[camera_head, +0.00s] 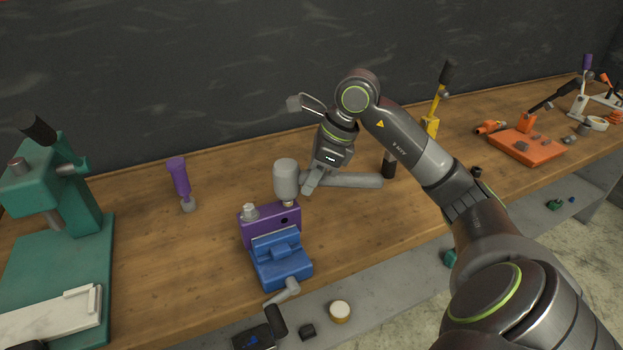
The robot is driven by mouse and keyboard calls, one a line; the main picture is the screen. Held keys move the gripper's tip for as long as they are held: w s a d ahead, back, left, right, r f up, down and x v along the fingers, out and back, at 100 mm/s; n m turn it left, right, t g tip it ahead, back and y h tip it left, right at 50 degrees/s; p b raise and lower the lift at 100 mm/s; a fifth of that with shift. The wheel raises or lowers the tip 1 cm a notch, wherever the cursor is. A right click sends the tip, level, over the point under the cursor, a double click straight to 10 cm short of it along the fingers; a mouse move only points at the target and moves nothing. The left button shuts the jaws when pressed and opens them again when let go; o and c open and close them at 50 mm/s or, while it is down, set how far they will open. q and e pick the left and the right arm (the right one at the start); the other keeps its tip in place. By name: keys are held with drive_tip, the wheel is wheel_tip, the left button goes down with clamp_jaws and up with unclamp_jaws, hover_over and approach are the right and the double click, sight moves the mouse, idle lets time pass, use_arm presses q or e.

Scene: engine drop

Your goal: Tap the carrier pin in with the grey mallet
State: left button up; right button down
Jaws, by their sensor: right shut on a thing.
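My right gripper (312,186) is shut on the handle of the grey mallet (286,178). The mallet's head is upright over the right end of a purple block (259,230), and its handle reaches right. A small pale piece (288,204), which looks like the carrier pin, shows just under the head. I cannot tell whether the head touches it. The purple block sits in a blue vise (281,268) and has a grey knob (249,211) on its left end. My left gripper is not in view.
A green press (95,240) stands at the left, and a purple-handled tool (180,180) stands behind the vise. A black upright piece (389,165) and a yellow tool (433,124) are behind my right arm. An orange tray (520,146) lies farther right.

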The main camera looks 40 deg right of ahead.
drive_tip(key=shift+r, duration=0.55)
drive_tip(key=shift+r, duration=0.5)
wheel_tip(320, 180, down, 4)
drive_tip(key=b, duration=0.4)
drive_tip(key=shift+f, duration=0.2)
drive_tip(key=shift+r+p, duration=0.35)
drive_tip(key=shift+r, duration=0.1)
drive_tip(key=shift+r+p, duration=0.5)
drive_tip(key=shift+r, duration=0.5)
